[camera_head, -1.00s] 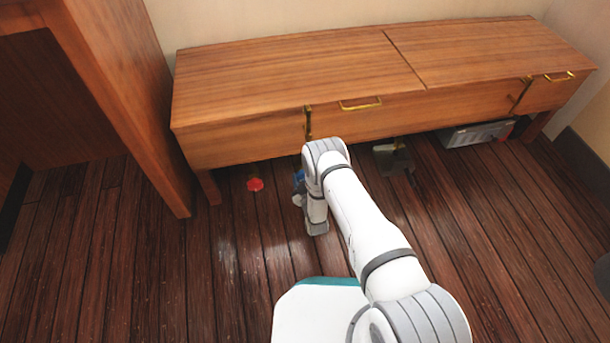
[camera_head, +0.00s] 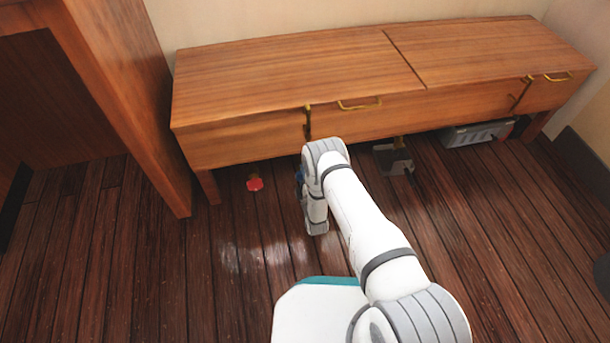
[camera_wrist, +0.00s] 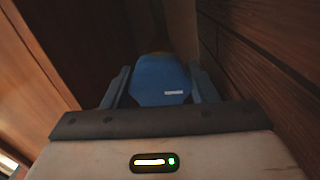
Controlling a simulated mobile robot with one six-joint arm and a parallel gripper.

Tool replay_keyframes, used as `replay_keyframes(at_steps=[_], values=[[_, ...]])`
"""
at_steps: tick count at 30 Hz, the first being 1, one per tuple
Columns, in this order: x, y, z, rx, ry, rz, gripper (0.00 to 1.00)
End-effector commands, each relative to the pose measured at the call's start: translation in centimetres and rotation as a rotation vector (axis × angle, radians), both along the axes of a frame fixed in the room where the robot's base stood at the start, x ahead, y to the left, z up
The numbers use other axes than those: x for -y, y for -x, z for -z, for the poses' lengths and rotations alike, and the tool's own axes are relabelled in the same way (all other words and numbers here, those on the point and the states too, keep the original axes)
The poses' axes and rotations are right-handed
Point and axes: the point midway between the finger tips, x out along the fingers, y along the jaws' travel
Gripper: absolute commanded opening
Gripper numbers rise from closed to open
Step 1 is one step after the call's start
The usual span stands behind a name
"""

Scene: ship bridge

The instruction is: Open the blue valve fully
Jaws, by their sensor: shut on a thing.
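The blue valve (camera_wrist: 160,80) shows in the wrist view as a blue faceted handle with a small white mark. My gripper (camera_wrist: 161,88) has one finger on each side of it and is shut on it. In the head view a bit of blue (camera_head: 299,177) shows at the left of my wrist, low under the wooden bench; most of the valve is hidden there by my arm. How far the valve is turned cannot be told.
A red valve (camera_head: 254,184) stands on the plank floor to the left. The wooden bench (camera_head: 290,75) overhangs this spot. A grey dustpan-like thing (camera_head: 393,160) and a grey metal box (camera_head: 477,134) lie under it to the right. A wooden cabinet side (camera_head: 125,90) rises at the left.

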Motion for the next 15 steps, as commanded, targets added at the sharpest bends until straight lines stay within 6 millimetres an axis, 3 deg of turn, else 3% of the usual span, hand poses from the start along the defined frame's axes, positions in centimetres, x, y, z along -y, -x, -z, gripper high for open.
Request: replay_keyframes(at_steps=[15], values=[[0.4,0.1,0.23,0.029,0.123,0.008,0.3]])
